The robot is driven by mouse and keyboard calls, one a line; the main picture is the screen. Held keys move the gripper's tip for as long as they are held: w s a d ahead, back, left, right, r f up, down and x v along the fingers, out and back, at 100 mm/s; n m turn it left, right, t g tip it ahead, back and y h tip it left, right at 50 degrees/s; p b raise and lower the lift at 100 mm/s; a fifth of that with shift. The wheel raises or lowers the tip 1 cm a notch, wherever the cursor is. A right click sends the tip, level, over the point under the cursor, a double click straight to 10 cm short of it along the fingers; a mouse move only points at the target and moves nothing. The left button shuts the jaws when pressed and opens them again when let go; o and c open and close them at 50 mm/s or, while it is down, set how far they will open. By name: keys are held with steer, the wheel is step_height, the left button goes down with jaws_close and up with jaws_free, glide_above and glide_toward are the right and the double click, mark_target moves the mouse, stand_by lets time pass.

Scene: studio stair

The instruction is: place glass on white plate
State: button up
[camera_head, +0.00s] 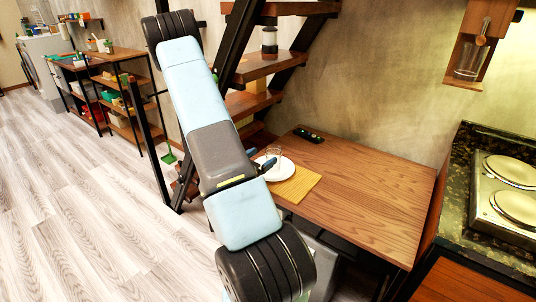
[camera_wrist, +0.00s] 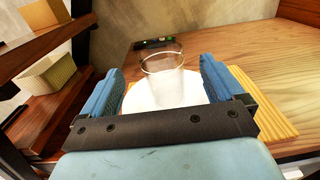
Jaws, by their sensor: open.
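The white plate (camera_head: 285,172) lies on a yellow mat (camera_head: 298,187) on the wooden table. The clear glass (camera_head: 274,155) appears upright on the plate. In the wrist view the glass (camera_wrist: 163,78) stands between my two blue fingers, with gaps on both sides, and the plate (camera_wrist: 138,96) shows behind and beside it. My gripper (camera_wrist: 165,88) is open around the glass. In the head view my gripper (camera_head: 260,160) is at the plate's left side, partly hidden by my arm. The base of the glass is hard to make out.
A dark remote-like object (camera_head: 308,135) lies at the table's back edge. The table's right part (camera_head: 375,195) is clear. Stairs (camera_head: 252,103) rise behind my arm. A wall unit holds another glass (camera_head: 468,62). A stove (camera_head: 508,190) stands at the right.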

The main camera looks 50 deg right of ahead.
steer(key=s+a+r+m+g+y, duration=0.3)
steer(key=s+a+r+m, duration=0.1)
steer(key=a+r+m, duration=0.25)
steer(key=s+a+r+m+g+y, duration=0.3)
steer(key=a+r+m, duration=0.3)
steer(key=r, duration=0.2)
steer(key=s+a+r+m+t+y, duration=0.3)
steer(key=a+r+t+y, duration=0.2)
steer(key=a+r, duration=0.3)
steer(key=s+a+r+m+t+y, duration=0.3)
steer(key=a+r+t+y, duration=0.2)
steer(key=a, duration=1.2)
step_height(320, 180, up, 3)
steer(key=shift+s+r+t+y, duration=0.15)
steer(key=shift+t+y, duration=0.15)
steer(key=shift+y, duration=0.7)
